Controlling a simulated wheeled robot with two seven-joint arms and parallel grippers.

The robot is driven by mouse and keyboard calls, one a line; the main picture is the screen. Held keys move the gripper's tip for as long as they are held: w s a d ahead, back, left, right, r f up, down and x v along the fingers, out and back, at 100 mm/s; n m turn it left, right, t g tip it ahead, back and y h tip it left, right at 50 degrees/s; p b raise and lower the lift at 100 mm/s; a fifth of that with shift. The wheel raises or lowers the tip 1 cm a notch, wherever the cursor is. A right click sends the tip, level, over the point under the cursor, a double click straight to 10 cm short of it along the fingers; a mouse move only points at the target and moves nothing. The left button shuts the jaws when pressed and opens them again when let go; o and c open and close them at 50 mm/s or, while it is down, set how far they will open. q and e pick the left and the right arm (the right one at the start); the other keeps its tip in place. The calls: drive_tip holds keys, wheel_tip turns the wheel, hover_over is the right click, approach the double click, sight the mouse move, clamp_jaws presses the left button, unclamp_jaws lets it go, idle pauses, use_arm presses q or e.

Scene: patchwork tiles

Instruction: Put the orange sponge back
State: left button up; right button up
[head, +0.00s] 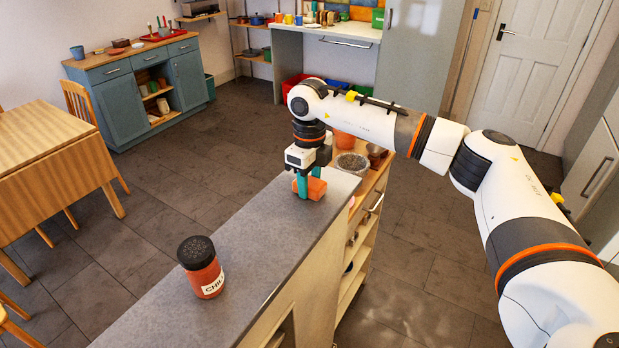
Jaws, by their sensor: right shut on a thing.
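The orange sponge (316,188) is at the far end of the grey countertop (262,238), low against its surface. I cannot tell whether it touches the counter. My right gripper (308,190) points down over it, with its teal fingers shut on the sponge and partly hiding it. My right arm reaches in from the right side of the picture. My left gripper is not in the head view.
A chili jar (202,268) with a black lid stands upright on the near part of the counter. Open shelves (362,232) with bowls run along the counter's right side. A wooden table (50,155) is at left, a blue cabinet (118,108) behind it. Floor between is clear.

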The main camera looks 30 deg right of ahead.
sight(309, 181)
drive_tip(key=shift+f, duration=0.15)
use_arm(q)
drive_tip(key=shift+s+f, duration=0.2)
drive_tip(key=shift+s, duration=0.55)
use_arm(e)
drive_tip(key=o, duration=1)
drive_tip(key=shift+r, duration=0.45)
use_arm(q)
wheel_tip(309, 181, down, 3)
drive_tip(key=b, duration=0.3)
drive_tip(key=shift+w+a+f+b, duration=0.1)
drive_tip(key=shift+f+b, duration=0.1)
drive_tip(key=shift+b, duration=0.1)
use_arm(e)
wheel_tip(309, 181, up, 12)
drive_tip(key=shift+f, duration=0.25)
